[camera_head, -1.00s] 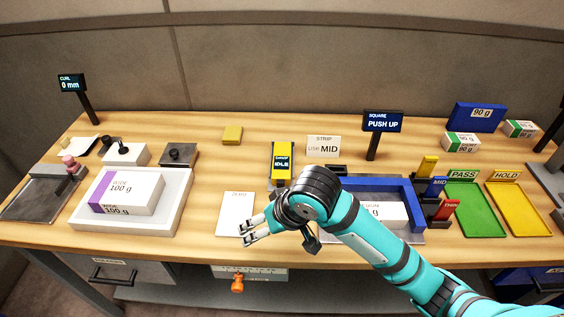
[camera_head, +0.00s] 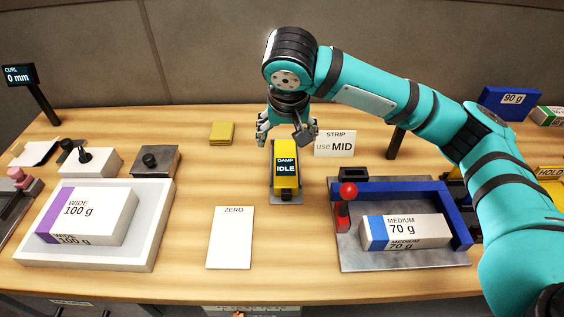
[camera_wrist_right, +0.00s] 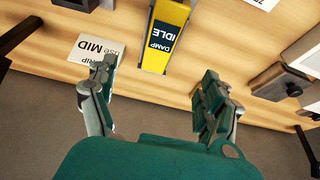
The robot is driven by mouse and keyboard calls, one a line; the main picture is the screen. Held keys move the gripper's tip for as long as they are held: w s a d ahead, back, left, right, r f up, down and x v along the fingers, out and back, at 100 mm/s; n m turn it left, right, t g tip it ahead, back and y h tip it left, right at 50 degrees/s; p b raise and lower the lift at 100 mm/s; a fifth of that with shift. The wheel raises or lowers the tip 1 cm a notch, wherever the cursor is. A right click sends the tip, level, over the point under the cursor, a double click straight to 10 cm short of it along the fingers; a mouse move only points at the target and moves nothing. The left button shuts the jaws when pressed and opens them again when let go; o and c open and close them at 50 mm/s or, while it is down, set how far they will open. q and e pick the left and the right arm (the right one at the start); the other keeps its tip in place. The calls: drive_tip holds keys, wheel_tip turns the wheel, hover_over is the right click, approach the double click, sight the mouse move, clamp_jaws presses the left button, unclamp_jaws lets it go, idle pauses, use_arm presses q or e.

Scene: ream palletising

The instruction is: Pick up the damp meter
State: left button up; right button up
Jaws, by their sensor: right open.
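The damp meter (camera_head: 286,170) is a yellow block with a dark display reading DAMP IDLE. It stands on a small grey base in the middle of the table in the head view. My right gripper (camera_head: 284,132) is just above and behind its far end, fingers pointing down and spread. In the right wrist view the damp meter (camera_wrist_right: 165,35) lies ahead, between the lines of the two open fingers (camera_wrist_right: 158,100) but beyond their tips. The gripper is empty and I see no contact. My left gripper is in neither view.
A STRIP use MID card (camera_head: 335,143) stands close right of the meter. A white ZERO card (camera_head: 231,238) lies in front. A tray with WIDE reams (camera_head: 155,240) is left; a blue-fenced plate with a MEDIUM ream (camera_head: 408,232) is right. A yellow pad (camera_head: 222,132) lies behind left.

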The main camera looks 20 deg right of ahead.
approach(286, 163)
drive_tip(key=shift+s+d+f+p, duration=0.1)
drive_tip(key=shift+s+p, duration=0.05)
drive_tip(key=shift+p, duration=0.2)
drive_tip(key=x, duration=0.3)
drive_tip(key=shift+w+f, duration=0.1)
drive_tip(key=shift+w, duration=0.15)
drive_tip(key=shift+x, duration=0.9)
drive_tip(key=p+x, duration=0.1)
drive_tip(key=x, duration=0.3)
drive_tip(key=shift+f+p, duration=0.25)
drive_tip(key=shift+p, duration=0.05)
drive_tip(key=shift+w+f, duration=0.1)
drive_tip(key=shift+f, duration=0.15)
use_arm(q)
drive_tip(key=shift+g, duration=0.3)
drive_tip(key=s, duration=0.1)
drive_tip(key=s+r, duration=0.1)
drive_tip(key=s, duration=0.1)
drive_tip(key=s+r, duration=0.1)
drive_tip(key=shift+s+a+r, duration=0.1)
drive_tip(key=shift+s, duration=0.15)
use_arm(e)
drive_tip(key=shift+c, duration=0.4)
drive_tip(key=c, duration=0.9)
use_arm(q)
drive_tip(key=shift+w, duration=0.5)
use_arm(e)
drive_tip(key=c, duration=0.4)
